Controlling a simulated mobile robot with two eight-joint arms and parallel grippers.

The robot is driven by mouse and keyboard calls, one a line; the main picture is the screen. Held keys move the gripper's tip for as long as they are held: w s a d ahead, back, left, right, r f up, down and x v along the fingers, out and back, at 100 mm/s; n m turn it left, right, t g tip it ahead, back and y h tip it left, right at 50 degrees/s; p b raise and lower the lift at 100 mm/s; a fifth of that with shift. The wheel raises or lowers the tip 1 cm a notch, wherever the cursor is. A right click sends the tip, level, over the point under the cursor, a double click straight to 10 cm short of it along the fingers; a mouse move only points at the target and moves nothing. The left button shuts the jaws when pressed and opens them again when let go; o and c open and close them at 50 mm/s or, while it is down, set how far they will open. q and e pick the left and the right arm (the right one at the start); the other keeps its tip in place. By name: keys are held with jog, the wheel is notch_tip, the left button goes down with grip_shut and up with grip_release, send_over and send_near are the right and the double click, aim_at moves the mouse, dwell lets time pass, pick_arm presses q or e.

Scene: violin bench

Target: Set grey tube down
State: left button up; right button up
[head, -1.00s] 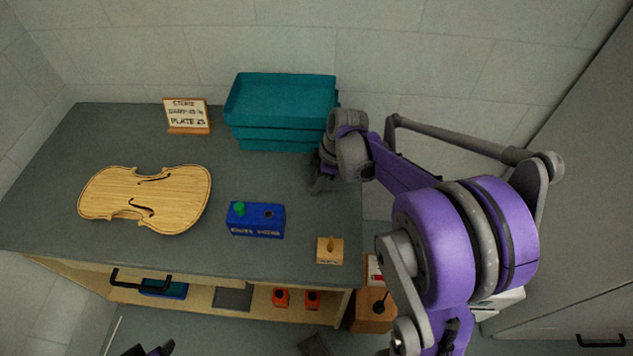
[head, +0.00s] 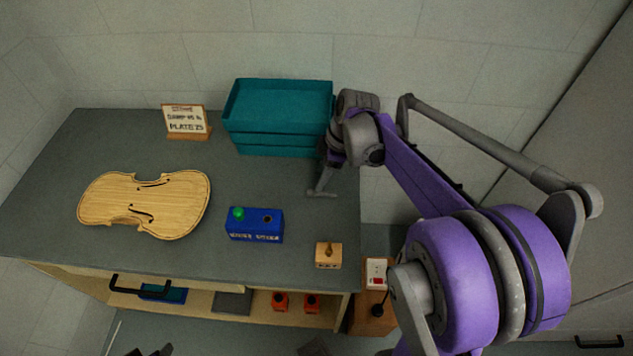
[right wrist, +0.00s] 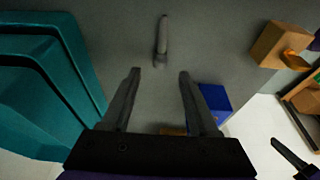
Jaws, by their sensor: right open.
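The grey tube (right wrist: 161,40) lies on the bench top in the right wrist view, just beyond my fingertips and apart from them. In the head view it shows as a short grey bar (head: 323,194) near the bench's right edge. My right gripper (right wrist: 157,72) is open and empty, its two dark fingers spread wide. In the head view my right gripper (head: 321,184) is close by the tube, partly hidden by its wrist. A dark part at the bottom edge of the head view may be my left gripper (head: 150,351); its jaws do not show.
Teal trays (head: 278,117) are stacked at the back, close to my right wrist. A blue block (head: 255,225) with a green knob and a tan block (head: 328,256) stand nearer the front. A violin plate (head: 145,204) lies left, with a sign (head: 186,121) behind it.

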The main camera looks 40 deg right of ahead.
jog(key=v, duration=0.5)
jog(key=shift+r, duration=0.3)
